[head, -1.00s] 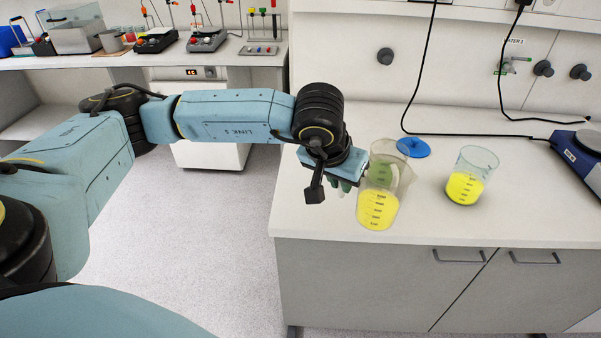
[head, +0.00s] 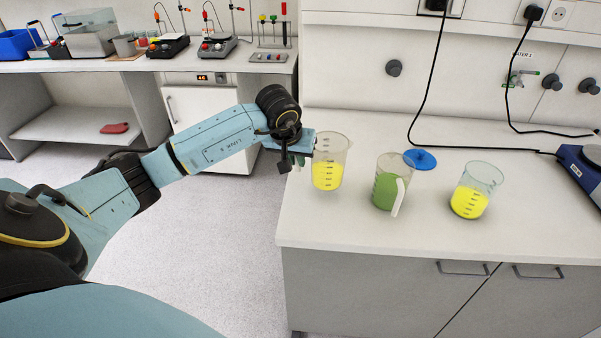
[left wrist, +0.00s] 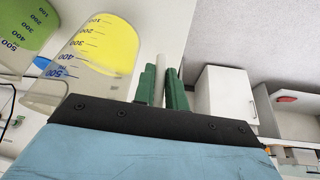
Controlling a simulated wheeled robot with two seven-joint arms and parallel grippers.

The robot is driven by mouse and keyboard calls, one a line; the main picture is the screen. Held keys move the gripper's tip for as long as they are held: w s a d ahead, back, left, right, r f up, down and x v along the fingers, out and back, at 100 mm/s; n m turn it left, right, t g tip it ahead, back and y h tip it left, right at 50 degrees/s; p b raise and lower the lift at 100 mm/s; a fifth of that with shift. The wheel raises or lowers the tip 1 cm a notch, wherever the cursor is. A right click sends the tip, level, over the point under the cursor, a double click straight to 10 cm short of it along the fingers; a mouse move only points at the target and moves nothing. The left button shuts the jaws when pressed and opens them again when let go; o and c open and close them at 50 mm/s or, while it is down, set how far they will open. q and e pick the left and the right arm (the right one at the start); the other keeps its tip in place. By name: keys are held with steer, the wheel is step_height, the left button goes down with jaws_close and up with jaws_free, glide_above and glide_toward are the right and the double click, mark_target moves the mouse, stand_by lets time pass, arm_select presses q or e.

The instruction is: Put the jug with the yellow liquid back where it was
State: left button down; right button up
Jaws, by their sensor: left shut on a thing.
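The jug with the yellow liquid (head: 327,176) is upright over the left part of the white counter. I cannot tell whether its base touches the counter. My left gripper (head: 299,157) is at the jug's left side. In the left wrist view its green fingers (left wrist: 161,82) are shut on the jug's pale handle (left wrist: 160,66), and the jug's yellow-filled body (left wrist: 105,45) shows to the left. My right gripper is not in view.
A jug with green liquid (head: 386,190) stands to the right, its handle toward the front right. Further right is a beaker with yellow liquid (head: 470,202). A blue disc (head: 421,160) lies behind them. The counter (head: 350,225) is clear in front.

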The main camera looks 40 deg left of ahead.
mark_target(297, 171)
arm_select(q)
steer(key=shift+f, duration=2.05)
steer(key=shift+f, duration=0.2)
steer(key=c, duration=1.4)
jaws_free()
steer(key=shift+c, duration=0.2)
steer(key=shift+r, duration=0.1)
steer(key=shift+r, duration=0.3)
steer(key=v, duration=1.1)
steer(key=shift+s+r, duration=0.25)
steer(key=shift+s, duration=0.05)
steer(key=shift+d, duration=0.1)
